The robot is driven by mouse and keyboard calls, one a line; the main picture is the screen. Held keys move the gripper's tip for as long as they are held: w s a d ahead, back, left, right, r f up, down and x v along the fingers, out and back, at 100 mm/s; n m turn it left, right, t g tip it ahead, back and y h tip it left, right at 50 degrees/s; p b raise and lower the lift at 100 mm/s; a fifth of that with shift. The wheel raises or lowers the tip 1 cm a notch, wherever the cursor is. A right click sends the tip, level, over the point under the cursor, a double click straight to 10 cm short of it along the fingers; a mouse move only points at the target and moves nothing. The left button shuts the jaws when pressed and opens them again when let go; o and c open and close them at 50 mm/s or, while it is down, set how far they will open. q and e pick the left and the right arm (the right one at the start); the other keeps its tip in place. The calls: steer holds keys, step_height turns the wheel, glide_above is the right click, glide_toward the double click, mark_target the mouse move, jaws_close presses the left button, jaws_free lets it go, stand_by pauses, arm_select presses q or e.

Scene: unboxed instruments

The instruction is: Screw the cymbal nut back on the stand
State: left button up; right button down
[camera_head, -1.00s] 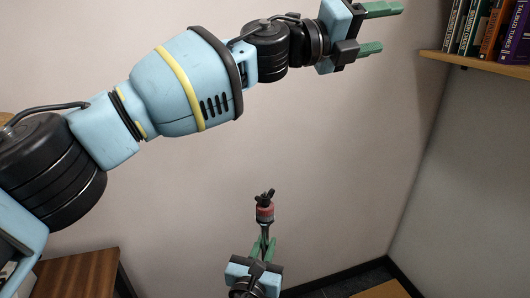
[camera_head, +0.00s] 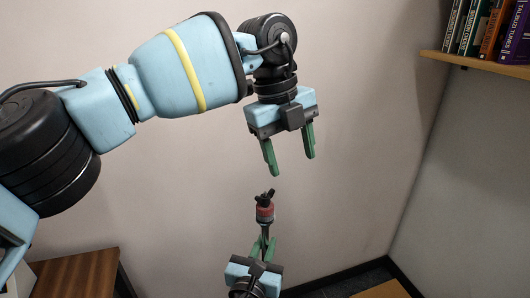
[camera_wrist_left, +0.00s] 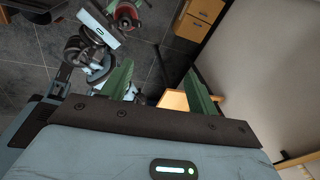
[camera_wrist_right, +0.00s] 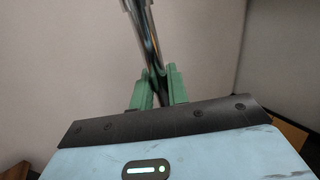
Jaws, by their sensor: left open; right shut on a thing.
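The stand's metal rod (camera_head: 264,231) rises at lower centre in the head view, topped by a red felt-like piece (camera_head: 264,213). The dark winged nut (camera_head: 265,196) sits at the very top; how far it is threaded cannot be told. My right gripper (camera_head: 264,242) is shut on the rod below the red piece; the rod also shows between its fingers in the right wrist view (camera_wrist_right: 148,42). My left gripper (camera_head: 291,166) is open and empty, fingers pointing down, above and slightly right of the nut. The red piece shows at the top of the left wrist view (camera_wrist_left: 126,15).
A bookshelf (camera_head: 480,65) with several books is on the wall at upper right. A wooden cabinet (camera_head: 80,275) stands at lower left. A wooden surface (camera_head: 380,291) shows at the bottom right. The air around the nut is clear.

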arm_select(q)
steer(key=a+n+y, duration=0.1)
steer(key=a, duration=0.1)
steer(key=a+n+y, duration=0.1)
steer(key=a+n, duration=0.1)
steer(key=shift+w+a+f+y, duration=0.1)
steer(key=shift+a+f+y, duration=0.05)
steer(key=shift+a+y, duration=0.2)
steer(key=shift+d, duration=0.1)
steer(key=shift+f, duration=4.05)
